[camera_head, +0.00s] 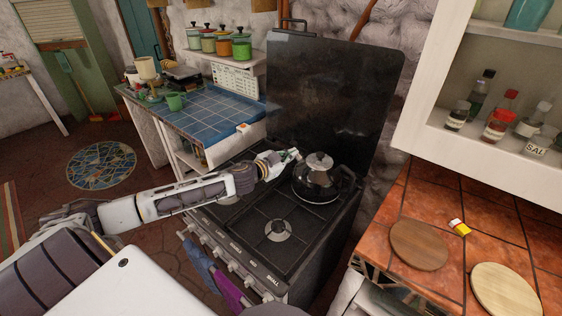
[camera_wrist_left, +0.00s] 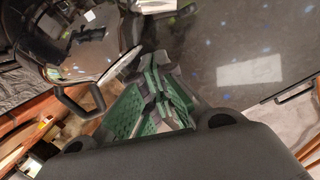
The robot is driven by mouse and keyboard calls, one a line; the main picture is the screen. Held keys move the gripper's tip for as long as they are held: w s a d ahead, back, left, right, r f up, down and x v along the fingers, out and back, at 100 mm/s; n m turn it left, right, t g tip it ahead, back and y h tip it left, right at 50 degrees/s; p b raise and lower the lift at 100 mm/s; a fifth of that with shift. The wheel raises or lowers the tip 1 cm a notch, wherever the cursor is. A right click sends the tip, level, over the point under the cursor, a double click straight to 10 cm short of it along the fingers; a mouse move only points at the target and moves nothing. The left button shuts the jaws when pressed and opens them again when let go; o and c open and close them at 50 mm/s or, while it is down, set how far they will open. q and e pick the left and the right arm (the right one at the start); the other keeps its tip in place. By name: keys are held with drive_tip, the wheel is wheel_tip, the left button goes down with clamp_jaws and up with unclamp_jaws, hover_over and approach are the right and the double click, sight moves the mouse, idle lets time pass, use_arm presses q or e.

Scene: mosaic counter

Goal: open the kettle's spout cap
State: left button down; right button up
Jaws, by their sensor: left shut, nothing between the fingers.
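The kettle (camera_head: 316,184) is dark and shiny with a silver lid and stands on a back burner of the black stove. Its dark handle is on the right side. In the left wrist view the kettle's glossy body (camera_wrist_left: 75,45) fills the upper left. My left gripper (camera_head: 296,154) is at the kettle's upper left side, its fingers shut and empty. In the left wrist view the green-padded fingers (camera_wrist_left: 153,64) are together, just right of the kettle. The spout and its cap are too small and partly covered by the gripper to tell their state. My right gripper is not in view.
The stove (camera_head: 245,251) has a raised dark back panel (camera_head: 325,100) behind the kettle. A tiled counter (camera_head: 425,195) with round wooden boards lies to the right, under a white cabinet (camera_head: 420,120). A blue-tiled counter (camera_head: 215,112) stands to the left. The front burner is empty.

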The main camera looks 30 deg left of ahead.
use_arm(q)
drive_tip(key=v, duration=0.4)
drive_tip(key=shift+s+b, duration=0.3)
idle(0.5)
idle(0.5)
